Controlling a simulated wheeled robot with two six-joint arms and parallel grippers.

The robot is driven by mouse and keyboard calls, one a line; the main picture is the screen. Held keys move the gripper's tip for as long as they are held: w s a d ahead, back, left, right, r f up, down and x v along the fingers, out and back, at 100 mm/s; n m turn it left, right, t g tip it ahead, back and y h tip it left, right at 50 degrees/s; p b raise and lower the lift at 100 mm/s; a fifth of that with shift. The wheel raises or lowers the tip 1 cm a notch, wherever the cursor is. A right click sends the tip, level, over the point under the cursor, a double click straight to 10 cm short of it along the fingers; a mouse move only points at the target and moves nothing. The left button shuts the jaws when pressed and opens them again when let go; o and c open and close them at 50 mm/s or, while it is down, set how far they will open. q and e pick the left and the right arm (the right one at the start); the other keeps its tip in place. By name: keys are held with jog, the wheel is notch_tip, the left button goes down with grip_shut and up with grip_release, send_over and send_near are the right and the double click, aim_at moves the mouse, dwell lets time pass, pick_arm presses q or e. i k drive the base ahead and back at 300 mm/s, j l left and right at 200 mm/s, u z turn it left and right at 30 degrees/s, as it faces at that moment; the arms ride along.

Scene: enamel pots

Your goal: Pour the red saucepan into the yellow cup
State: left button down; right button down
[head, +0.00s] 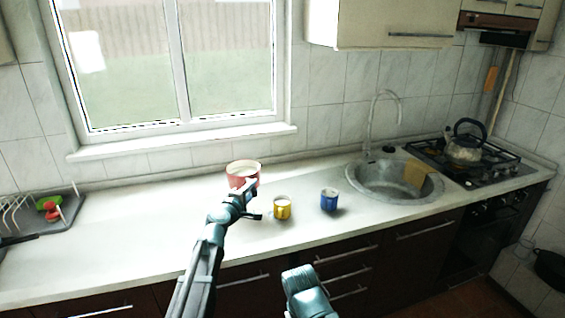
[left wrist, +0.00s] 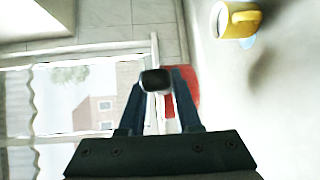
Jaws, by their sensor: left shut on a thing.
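The red saucepan (head: 243,177) is at the back of the counter, below the window, and looks about upright, with a pale rim. I cannot tell whether its base touches the counter. My left gripper (head: 248,190) is in front of it, shut on its handle. In the left wrist view the dark handle end (left wrist: 156,80) sits between the fingers, with part of the red pan (left wrist: 185,90) behind, mostly hidden. The yellow cup (head: 282,210) stands upright just right of my left gripper; it also shows in the left wrist view (left wrist: 237,20). My right gripper's fingers do not show.
A blue cup (head: 329,202) stands right of the yellow cup. Further right are a sink (head: 392,190) with a tap and a stove with a kettle (head: 465,149). A dish rack (head: 40,212) is at the far left. The counter left of the saucepan is clear.

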aim_at(281, 203)
jog(key=i+l, duration=0.1)
jog(key=l, duration=0.35)
jog(key=i+l, duration=0.1)
jog(key=l, duration=0.4)
jog(key=i+l, duration=0.15)
jog(key=l, duration=0.3)
jog(key=k, duration=0.2)
jog(key=l+u, duration=0.05)
